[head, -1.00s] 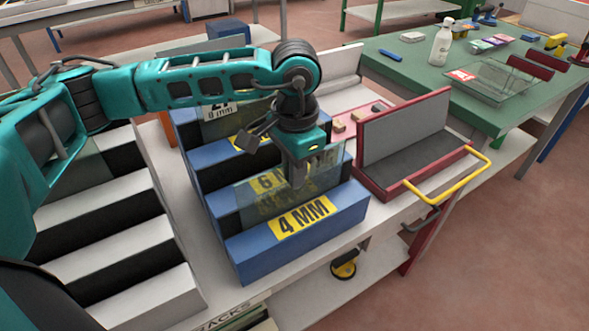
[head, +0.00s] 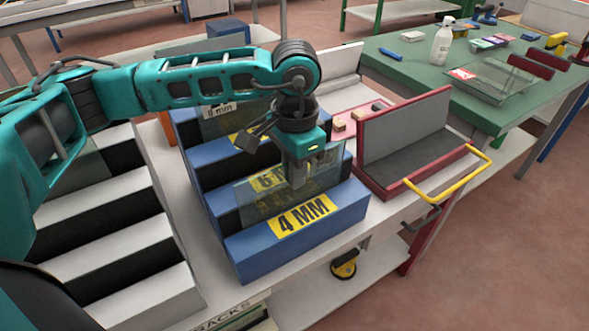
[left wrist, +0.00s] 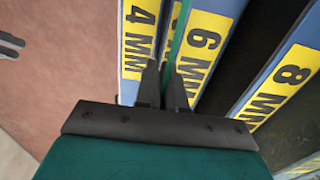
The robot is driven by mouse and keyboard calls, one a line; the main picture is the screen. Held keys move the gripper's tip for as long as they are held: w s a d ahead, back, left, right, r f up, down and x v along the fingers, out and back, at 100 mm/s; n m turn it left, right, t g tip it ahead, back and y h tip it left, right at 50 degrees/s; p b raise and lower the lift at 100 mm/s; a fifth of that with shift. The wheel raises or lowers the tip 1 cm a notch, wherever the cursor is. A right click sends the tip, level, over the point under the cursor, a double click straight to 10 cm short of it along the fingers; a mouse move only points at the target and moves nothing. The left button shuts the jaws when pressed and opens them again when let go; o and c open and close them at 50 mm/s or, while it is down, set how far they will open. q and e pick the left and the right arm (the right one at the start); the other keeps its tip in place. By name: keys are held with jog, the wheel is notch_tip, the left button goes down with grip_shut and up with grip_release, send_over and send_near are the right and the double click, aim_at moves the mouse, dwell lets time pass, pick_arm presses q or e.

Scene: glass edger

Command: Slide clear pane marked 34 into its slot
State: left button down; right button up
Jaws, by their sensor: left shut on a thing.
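My left gripper (head: 298,180) is shut on a clear greenish pane (head: 325,172) and holds it by its upper part. The pane stands roughly upright behind the blue 4 MM bar (head: 245,255) of the blue rack, in front of the 6 MM label, which shows through it. Its lower edge is hidden behind the 4 MM bar. In the left wrist view the fingertips (left wrist: 163,88) grip the pane, seen edge-on as a thin green line (left wrist: 178,40) between the 4 MM and 6 MM bars. No 34 mark is readable. My right gripper is not in view.
White-topped racks with dark gaps (head: 110,235) stand left of the blue rack. A red-framed grey stand (head: 405,135) with a yellow handle (head: 470,165) is close on the right. A green table (head: 395,75) with a bottle (head: 442,42) and panes lies behind.

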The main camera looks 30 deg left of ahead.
pick_arm(q)
jog(key=shift+f, duration=0.15)
jog(key=c, duration=1.3)
grip_release()
jog(key=shift+c, duration=0.2)
jog(key=shift+o, duration=0.9)
notch_tip(320, 180, up, 12)
jog(key=shift+d+p, duration=0.1)
jog(key=shift+p, duration=0.35)
jog(key=shift+r, duration=0.5)
